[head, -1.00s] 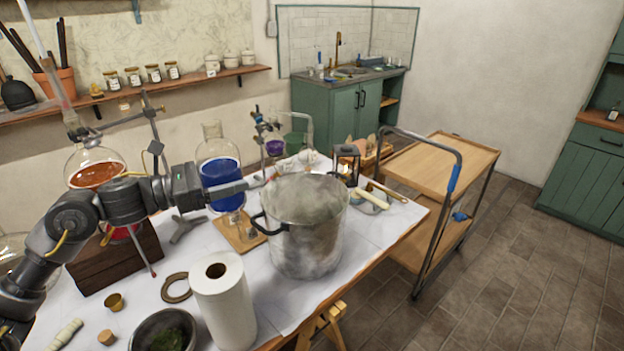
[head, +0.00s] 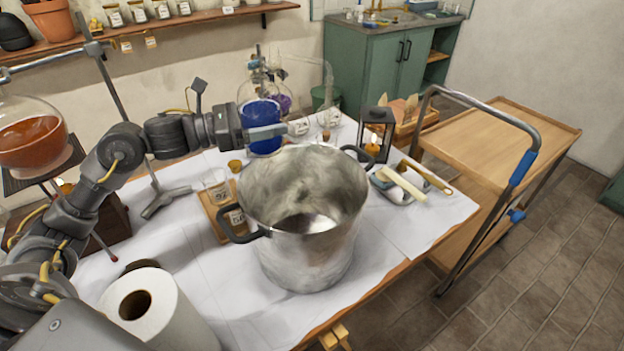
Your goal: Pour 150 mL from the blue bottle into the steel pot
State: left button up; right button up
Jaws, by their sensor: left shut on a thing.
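Whether the bottle's base touches the table is hard to tell. The steel pot (head: 310,255) stands open on the white-covered table, with two dark side handles. Its inside wall shows, and I see no blue liquid in it. My right gripper is not in view.
A wooden board (head: 208,207) with small glass vessels lies left of the pot. A paper roll (head: 165,315) stands in front. A dark lantern (head: 377,130) and a shallow dish (head: 392,190) are right of the pot. An orange flask (head: 32,140) stands far left. A wooden trolley (head: 520,125) stands beyond.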

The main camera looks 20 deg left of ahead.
pick_arm(q)
jog(key=shift+w+f, duration=0.25)
jog(key=shift+a+r, duration=0.1)
jog(key=shift+s, duration=0.1)
